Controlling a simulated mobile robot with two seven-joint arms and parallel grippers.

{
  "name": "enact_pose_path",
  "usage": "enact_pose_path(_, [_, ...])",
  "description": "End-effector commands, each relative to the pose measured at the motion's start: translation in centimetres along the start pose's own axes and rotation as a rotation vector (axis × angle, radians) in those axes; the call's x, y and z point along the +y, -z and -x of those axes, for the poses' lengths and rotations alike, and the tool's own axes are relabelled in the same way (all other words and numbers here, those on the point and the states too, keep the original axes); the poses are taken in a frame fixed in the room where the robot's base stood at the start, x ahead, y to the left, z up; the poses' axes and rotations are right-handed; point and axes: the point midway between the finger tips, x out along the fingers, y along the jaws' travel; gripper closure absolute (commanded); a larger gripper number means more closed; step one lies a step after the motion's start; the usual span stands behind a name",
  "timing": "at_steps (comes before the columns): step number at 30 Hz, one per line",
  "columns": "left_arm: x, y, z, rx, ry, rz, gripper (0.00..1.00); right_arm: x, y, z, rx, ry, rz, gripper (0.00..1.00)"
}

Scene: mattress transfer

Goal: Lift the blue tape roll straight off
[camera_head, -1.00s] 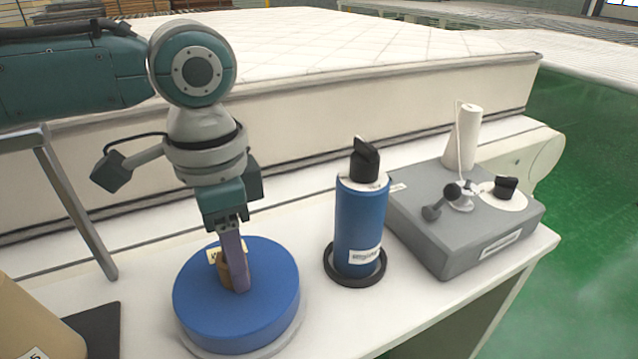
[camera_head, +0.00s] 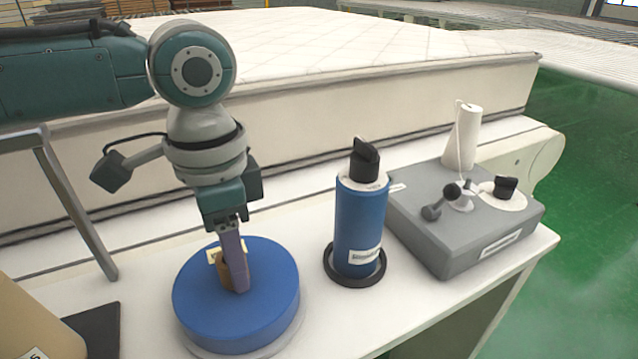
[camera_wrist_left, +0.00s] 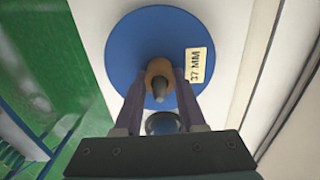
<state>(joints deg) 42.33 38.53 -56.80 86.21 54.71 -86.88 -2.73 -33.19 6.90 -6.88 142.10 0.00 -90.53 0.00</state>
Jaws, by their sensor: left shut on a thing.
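The blue tape roll (camera_head: 270,305) lies flat as a wide disc on a pale round base at the front left of the white table. It also shows in the left wrist view (camera_wrist_left: 135,45), with a cream "37 MM" label on its top face. A brown core (camera_wrist_left: 158,68) stands up at its middle, around a grey peg (camera_wrist_left: 159,90). My left gripper (camera_head: 238,288) points down over the roll's centre. Its purple-grey fingers are shut on the brown core, one on each side. The fingers partly hide the core in the head view. My right gripper is not in view.
A blue bottle (camera_head: 359,225) with a black cap stands in a black ring right of the roll. Further right is a grey box (camera_head: 445,240) with knobs and a white cone (camera_head: 463,140). A cream mattress (camera_head: 400,100) lies behind. A tan box (camera_head: 35,320) is at front left.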

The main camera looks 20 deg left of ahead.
Motion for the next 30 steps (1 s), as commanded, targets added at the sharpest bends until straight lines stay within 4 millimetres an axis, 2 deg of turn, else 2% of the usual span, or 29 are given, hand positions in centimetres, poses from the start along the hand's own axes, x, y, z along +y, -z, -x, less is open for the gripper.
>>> enact_pose_path(8, [0.0, 0.1, 0.2, 0.002, 0.000, 0.000, 1.00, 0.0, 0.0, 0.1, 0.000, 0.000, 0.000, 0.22])
enact_pose_path(14, [-0.1, 0.1, 2.0, 0.004, 0.001, 0.000, 1.00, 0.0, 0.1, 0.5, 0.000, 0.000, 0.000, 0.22])
enact_pose_path(20, [-0.1, 0.1, 5.7, 0.005, 0.003, -0.001, 1.00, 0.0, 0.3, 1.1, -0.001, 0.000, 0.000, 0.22])
enact_pose_path(30, [-0.1, 0.2, 13.4, 0.007, 0.003, 0.001, 1.00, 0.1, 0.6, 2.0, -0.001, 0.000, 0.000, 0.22])
